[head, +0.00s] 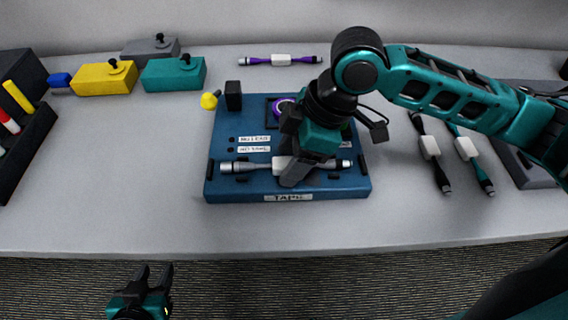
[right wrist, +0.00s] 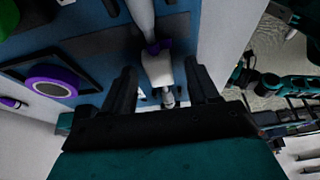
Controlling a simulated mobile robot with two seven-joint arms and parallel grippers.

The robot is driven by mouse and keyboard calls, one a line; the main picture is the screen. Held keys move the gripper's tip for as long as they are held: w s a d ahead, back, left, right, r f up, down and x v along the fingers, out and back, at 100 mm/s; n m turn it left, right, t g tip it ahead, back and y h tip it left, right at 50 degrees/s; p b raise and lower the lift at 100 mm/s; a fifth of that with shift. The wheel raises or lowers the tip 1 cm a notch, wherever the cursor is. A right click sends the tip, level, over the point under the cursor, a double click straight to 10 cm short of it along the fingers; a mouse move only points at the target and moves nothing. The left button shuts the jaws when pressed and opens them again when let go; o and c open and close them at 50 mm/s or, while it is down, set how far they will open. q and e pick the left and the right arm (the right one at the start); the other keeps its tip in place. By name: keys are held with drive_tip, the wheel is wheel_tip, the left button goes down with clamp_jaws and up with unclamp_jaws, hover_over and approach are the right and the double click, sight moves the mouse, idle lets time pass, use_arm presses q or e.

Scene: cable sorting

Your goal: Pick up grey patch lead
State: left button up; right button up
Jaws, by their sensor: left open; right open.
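The grey patch lead (head: 245,167) lies across the front of the blue TAPE board (head: 215,190), with silver plugs and a white label at its middle. My right gripper (head: 297,174) is over its middle and partly hides it. In the right wrist view, the lead's white label (right wrist: 157,69) sits between the two open fingers, with a small purple patch beside it. I cannot tell whether either finger touches it. My left gripper (head: 153,272) is open and empty in front of the table's near edge.
A purple tape roll (head: 284,105) sits on the board behind my right gripper. A purple lead (head: 255,61) lies at the back, black (head: 440,174) and teal (head: 482,175) leads to the right. Yellow (head: 103,80), teal (head: 174,75) and grey (head: 150,48) boxes stand back left.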

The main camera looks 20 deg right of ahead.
drive_tip(key=shift+c, duration=0.3)
clamp_jaws()
drive_tip(key=shift+r, duration=0.1)
